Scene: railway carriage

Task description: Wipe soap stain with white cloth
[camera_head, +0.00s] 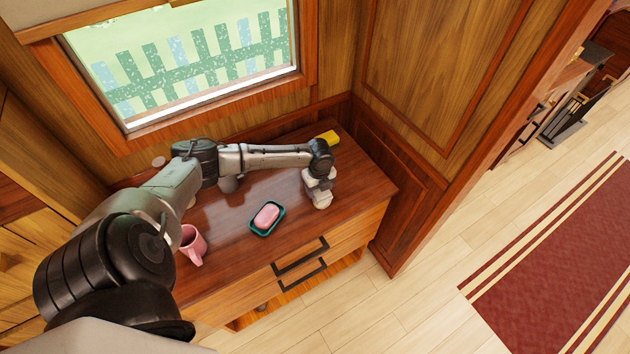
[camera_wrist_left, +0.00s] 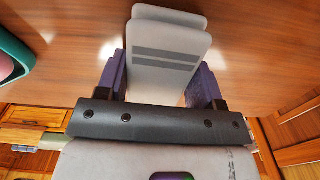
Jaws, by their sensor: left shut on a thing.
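My left gripper (camera_head: 319,184) points down over the right part of the brown wooden table top (camera_head: 225,205). It is shut on the white cloth (camera_head: 322,203). In the left wrist view the folded white cloth (camera_wrist_left: 172,50), with grey stripes, sits between the purple fingers of my left gripper (camera_wrist_left: 160,82). The cloth is at or just above the wood; I cannot tell if it touches. No soap stain can be made out; the arm and cloth hide part of the top. My right gripper is not in view.
A pink soap (camera_head: 267,215) lies in a teal dish (camera_head: 253,229), left of the cloth. A pink mug (camera_head: 191,246) stands farther left. A yellow item (camera_head: 327,138) lies at the back right, near the wall. The front right of the top is clear.

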